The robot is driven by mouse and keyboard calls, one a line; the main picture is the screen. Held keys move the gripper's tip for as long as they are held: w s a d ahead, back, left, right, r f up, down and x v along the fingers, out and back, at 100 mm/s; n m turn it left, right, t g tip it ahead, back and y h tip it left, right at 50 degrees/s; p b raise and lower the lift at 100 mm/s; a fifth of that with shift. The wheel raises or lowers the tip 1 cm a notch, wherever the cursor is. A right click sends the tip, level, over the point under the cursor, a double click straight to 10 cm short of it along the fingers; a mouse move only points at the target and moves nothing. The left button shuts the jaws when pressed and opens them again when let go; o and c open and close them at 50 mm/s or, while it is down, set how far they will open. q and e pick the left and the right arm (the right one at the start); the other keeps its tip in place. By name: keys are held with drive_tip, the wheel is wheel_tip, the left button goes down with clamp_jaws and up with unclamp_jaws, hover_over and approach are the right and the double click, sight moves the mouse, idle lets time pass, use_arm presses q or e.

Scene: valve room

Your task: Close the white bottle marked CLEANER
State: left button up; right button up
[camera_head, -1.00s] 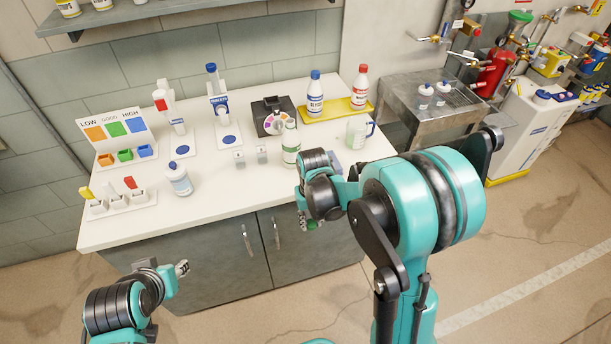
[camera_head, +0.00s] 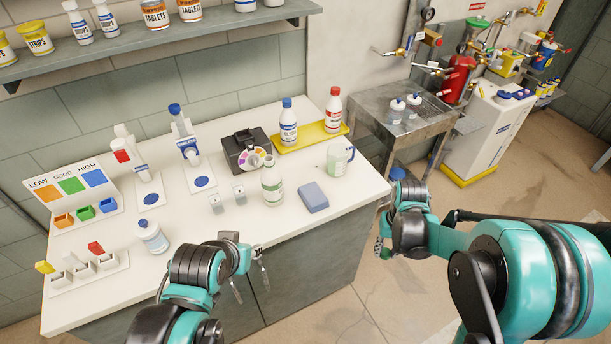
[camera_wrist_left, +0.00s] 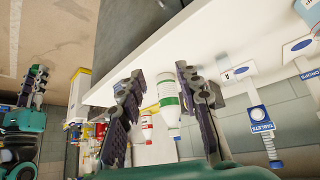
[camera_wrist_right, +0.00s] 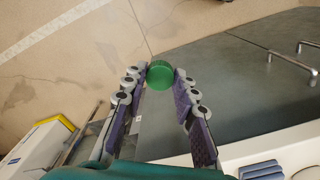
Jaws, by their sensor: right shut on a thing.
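The white bottle with a green label (camera_head: 272,182) stands upright near the counter's front middle; its mouth shows no cap, and its lettering is too small to read. It also shows beyond the left fingers in the left wrist view (camera_wrist_left: 168,98). My right gripper (camera_head: 383,246) is shut on a green cap (camera_wrist_right: 160,75), off the counter's right front. The cap shows as a small green spot in the head view (camera_head: 385,254). My left gripper (camera_head: 250,270) is open and empty at the counter's front edge, apart from the bottle; its fingers are spread in the left wrist view (camera_wrist_left: 160,88).
A blue sponge (camera_head: 313,197) lies right of the bottle, with a measuring jug (camera_head: 339,160) behind it. A yellow tray (camera_head: 327,137) holds two bottles. A dark tester with a colour dial (camera_head: 246,150) stands behind the bottle. A blue-capped bottle (camera_head: 152,237) stands at left.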

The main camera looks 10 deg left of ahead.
drive_tip(key=shift+d, duration=0.35)
use_arm(q)
drive_tip(key=shift+w+d, duration=0.15)
drive_tip(key=shift+d, duration=0.1)
use_arm(e)
drive_tip(key=shift+s, duration=0.1)
use_arm(q)
drive_tip(key=shift+o, duration=0.4)
drive_tip(key=o, duration=0.9)
drive_tip(key=shift+m+t+h, duration=0.5)
drive_tip(key=shift+h, duration=0.1)
drive_tip(key=w, duration=0.1)
drive_tip(key=w+d, duration=0.1)
drive_tip(key=w, duration=0.2)
drive_tip(key=shift+w+d+f, duration=0.15)
drive_tip(key=shift+f, duration=0.25)
drive_tip(key=w+a+f+m+t+h, duration=0.1)
drive_tip(key=w+a+t, duration=0.1)
drive_tip(key=w+t, duration=0.3)
drive_tip(key=w, duration=0.4)
drive_tip(key=shift+w+a+h, duration=0.15)
drive_tip(key=shift+w+h, duration=0.15)
use_arm(e)
drive_tip(key=s+a+r+n, duration=0.3)
drive_tip(key=a+r+n, duration=0.3)
drive_tip(key=a+n, duration=0.3)
drive_tip(key=s+a+r+n, duration=0.3)
drive_tip(key=a+r+n, duration=0.3)
drive_tip(key=n, duration=0.8)
drive_tip(key=a, duration=0.3)
